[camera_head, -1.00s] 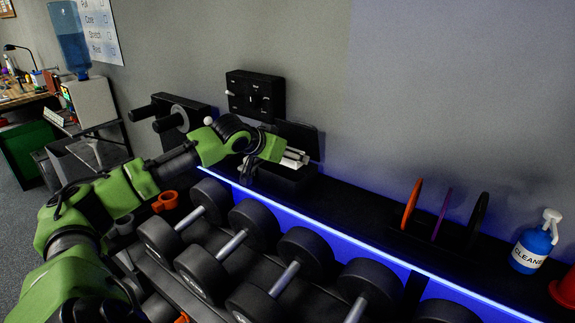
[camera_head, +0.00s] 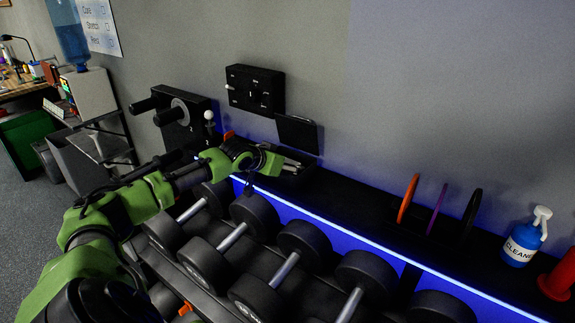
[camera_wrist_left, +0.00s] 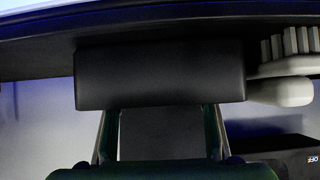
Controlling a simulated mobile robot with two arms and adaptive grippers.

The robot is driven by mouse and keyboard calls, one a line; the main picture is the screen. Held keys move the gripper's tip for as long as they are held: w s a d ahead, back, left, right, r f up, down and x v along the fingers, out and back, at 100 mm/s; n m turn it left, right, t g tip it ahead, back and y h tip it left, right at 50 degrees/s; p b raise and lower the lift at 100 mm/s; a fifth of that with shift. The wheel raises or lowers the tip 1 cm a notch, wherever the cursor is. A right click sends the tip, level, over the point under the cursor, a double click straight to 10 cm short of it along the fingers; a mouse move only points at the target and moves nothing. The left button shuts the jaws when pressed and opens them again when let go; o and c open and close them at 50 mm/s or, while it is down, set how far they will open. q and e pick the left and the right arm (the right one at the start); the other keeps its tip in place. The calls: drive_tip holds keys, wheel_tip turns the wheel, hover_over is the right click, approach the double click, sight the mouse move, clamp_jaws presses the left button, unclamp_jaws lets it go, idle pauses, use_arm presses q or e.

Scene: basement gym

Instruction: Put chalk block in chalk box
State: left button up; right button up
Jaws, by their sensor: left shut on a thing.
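A small black box with a raised lid (camera_head: 297,133) stands on the ledge against the wall; it appears to be the chalk box. My left gripper (camera_head: 288,165) is at this box, just below and in front of the lid, and hides most of the opening. My right gripper is out of view.
A black wall panel (camera_head: 255,90) is above and left of the box. A unit with black handles (camera_head: 180,118) is farther left. Dumbbells (camera_head: 300,245) fill the rack below the lit edge.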

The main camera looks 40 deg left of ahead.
use_arm(q)
drive_tip(key=o, duration=0.9)
drive_tip(key=shift+f, duration=0.1)
drive_tip(key=b+v, duration=0.2)
drive_tip(key=v, duration=0.5)
drive_tip(key=shift+s+a+r+b, duration=0.1)
drive_tip(key=shift+a+r+b, duration=0.05)
drive_tip(key=shift+r+b, duration=0.2)
drive_tip(key=shift+b+v, duration=0.4)
drive_tip(key=shift+v, duration=0.45)
drive_tip(key=v, duration=0.3)
drive_tip(key=shift+f, duration=0.1)
